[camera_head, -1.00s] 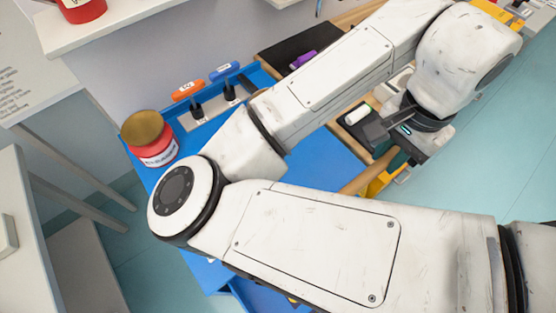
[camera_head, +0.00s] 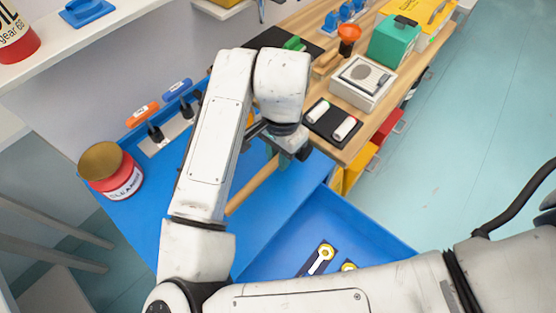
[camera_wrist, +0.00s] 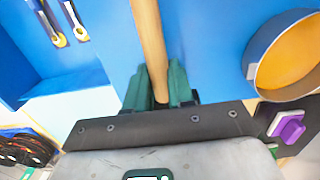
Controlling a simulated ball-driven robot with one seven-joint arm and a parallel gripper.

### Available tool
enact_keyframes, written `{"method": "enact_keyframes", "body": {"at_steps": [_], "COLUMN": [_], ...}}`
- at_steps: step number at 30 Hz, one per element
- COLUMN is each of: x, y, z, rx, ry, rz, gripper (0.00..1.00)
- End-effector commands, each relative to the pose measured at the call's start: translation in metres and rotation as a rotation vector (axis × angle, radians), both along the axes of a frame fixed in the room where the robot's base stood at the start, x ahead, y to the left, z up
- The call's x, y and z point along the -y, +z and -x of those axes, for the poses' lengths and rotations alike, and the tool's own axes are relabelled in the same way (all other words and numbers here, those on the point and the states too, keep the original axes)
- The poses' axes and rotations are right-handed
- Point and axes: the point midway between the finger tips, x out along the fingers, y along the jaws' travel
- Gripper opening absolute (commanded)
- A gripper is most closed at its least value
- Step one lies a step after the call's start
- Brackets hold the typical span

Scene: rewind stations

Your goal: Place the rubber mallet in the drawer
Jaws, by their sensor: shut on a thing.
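My gripper (camera_head: 284,157) is shut on the light wooden handle (camera_head: 252,190) of the rubber mallet, and holds it above the blue bench top (camera_head: 266,218). In the wrist view the handle (camera_wrist: 150,45) stands between the green finger pads (camera_wrist: 160,88) and runs out of the top of the picture. The mallet's head is hidden behind my arm in the head view and out of frame in the wrist view. The blue drawer (camera_head: 372,222) is open at the lower middle, to the right of the handle. Wrenches (camera_head: 319,258) lie in it, partly covered by my arm.
A red can (camera_head: 122,182) with a brown lid stands on the bench's left. Orange-handled (camera_head: 142,115) and blue-handled (camera_head: 177,90) tools stand behind. A wooden bench holding a white device (camera_head: 362,82) lies beyond my gripper. An orange-filled round container (camera_wrist: 290,60) shows in the wrist view.

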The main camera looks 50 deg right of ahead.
Motion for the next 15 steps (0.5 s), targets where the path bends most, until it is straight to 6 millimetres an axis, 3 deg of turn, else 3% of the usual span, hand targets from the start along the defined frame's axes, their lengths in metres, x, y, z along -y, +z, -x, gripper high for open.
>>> {"method": "enact_keyframes", "body": {"at_steps": [6, 15], "x": [-0.001, -0.001], "y": [-0.029, -0.033], "z": [-0.002, -0.002], "rx": [-0.001, 0.000], "ry": [0.001, 0.000], "rz": [0.000, 0.000], "gripper": [0.00, 0.00]}}
